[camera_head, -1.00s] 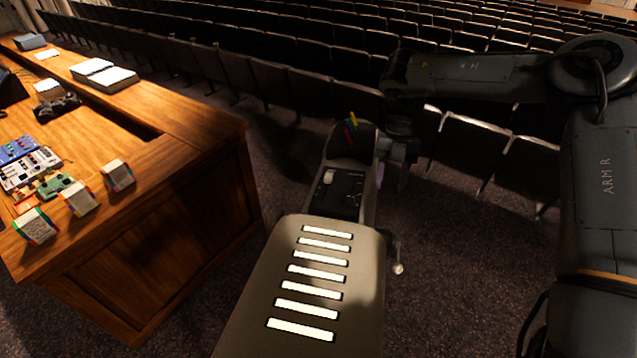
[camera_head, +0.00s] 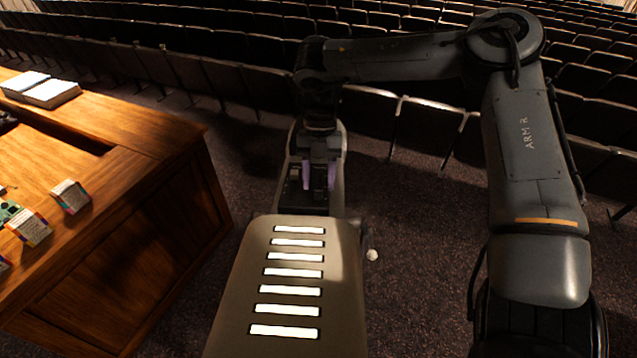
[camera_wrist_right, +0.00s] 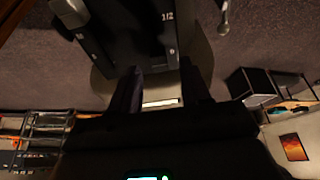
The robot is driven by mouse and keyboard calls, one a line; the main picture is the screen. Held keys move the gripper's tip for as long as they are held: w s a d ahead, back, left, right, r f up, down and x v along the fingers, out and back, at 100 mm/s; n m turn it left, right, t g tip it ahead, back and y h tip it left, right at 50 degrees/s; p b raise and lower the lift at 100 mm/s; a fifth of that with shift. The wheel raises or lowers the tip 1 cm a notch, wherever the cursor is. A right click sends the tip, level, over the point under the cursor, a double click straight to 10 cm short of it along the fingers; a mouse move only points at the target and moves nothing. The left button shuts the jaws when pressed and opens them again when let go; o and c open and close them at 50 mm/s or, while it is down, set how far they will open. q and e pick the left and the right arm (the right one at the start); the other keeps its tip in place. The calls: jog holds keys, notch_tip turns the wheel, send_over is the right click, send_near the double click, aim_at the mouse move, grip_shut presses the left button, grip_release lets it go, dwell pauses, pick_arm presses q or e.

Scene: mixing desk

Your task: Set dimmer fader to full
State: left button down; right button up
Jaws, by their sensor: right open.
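A long pale lamp housing (camera_head: 342,240) with several bright slots stands at the middle of the head view. Its dark control panel (camera_head: 297,197) lies at the far end. In the right wrist view the panel (camera_wrist_right: 125,35) fills the top, with a pale knob (camera_wrist_right: 70,12), probably the dimmer fader, at upper left. My right gripper (camera_head: 320,180) is above the panel, fingers pointing down. Its fingers (camera_wrist_right: 161,88) are apart with nothing between them, and the knob lies off to their left. The gripper mostly hides the knob in the head view. My left gripper is not in view.
A wooden desk (camera_head: 120,245) with cards and papers (camera_head: 42,90) is at left. A thin handle with a round end (camera_head: 372,255) sticks out right of the housing. Rows of dark seats are behind.

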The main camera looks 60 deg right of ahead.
jog(key=shift+x, duration=1)
jog(key=shift+c, duration=0.5)
grip_shut()
